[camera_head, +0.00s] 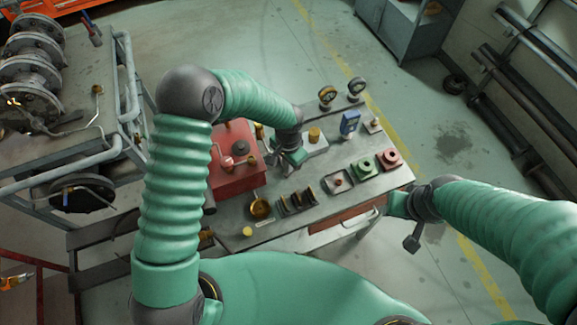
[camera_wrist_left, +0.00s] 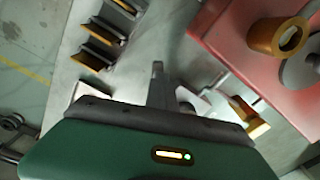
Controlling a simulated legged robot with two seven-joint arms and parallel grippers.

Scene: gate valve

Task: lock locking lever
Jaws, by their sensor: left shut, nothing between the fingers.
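My left gripper (camera_head: 293,158) reaches over the bench from the left, beside the red box (camera_head: 236,178). It is shut and empty; in the left wrist view its fingers (camera_wrist_left: 158,80) point away over the grey bench top. A brass-coloured cylinder (camera_wrist_left: 252,117) lies close to the right of the fingers, apart from them. The red box also shows in the left wrist view (camera_wrist_left: 225,28), with a brass fitting (camera_wrist_left: 278,36) on top. I cannot tell which part is the locking lever. My right gripper (camera_head: 412,235) hangs off the bench's right end; its finger state is unclear.
The bench (camera_head: 322,202) carries several dark slotted blocks (camera_head: 296,201), green (camera_head: 364,165) and red (camera_head: 389,158) square fittings, a blue device (camera_head: 349,122) and two gauges (camera_head: 328,94). A cart (camera_head: 135,95) with metal wheels stands left. Floor right of the bench is clear.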

